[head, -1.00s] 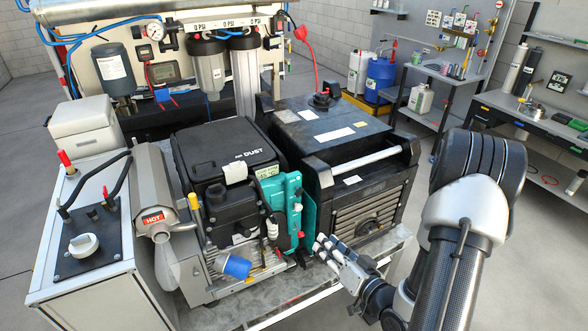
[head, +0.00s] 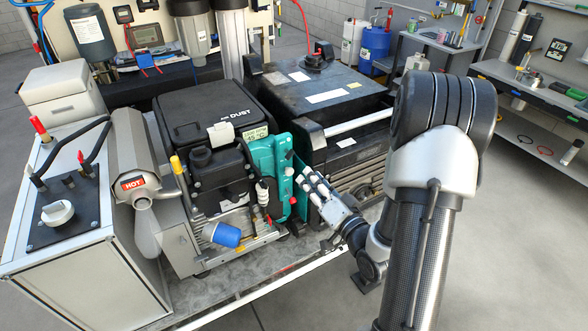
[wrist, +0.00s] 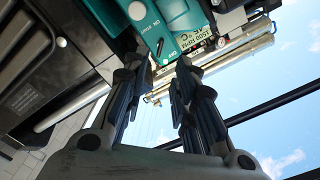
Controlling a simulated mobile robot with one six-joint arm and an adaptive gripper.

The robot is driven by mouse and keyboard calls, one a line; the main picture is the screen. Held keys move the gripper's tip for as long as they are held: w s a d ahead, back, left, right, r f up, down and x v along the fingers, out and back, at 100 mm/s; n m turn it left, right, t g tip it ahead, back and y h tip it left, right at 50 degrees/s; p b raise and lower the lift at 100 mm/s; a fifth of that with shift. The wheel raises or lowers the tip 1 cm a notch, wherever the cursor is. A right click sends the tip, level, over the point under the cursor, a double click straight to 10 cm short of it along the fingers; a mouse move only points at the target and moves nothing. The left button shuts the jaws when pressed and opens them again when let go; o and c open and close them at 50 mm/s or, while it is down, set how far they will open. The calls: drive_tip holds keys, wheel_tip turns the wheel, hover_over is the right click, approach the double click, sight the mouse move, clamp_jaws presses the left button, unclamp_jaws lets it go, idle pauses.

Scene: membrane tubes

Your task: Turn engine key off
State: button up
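The engine (head: 218,120) carries a teal panel (head: 285,175) on its right side. In the wrist view the teal panel (wrist: 147,22) shows at the top, with white lettering. A small dark shape (wrist: 160,46) on it, between the white markings, may be the engine key; its setting cannot be made out. My gripper (head: 311,183) is just right of the panel in the head view. In the wrist view my gripper (wrist: 160,72) has its two fingers apart with nothing between them. The tips point at the panel; I cannot tell whether they touch it.
A black generator box (head: 325,100) stands close to the right of the panel. A blue-capped filter (head: 222,234) and a muffler marked HOT (head: 130,160) are at the engine's front left. A white control box (head: 90,265) stands at far left. The floor at right is open.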

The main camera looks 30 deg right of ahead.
sight(291, 157)
drive_tip(key=w, duration=1)
drive_tip(key=shift+a, duration=0.15)
drive_tip(key=shift+c, duration=0.2)
drive_tip(key=shift+s, duration=0.1)
clamp_jaws()
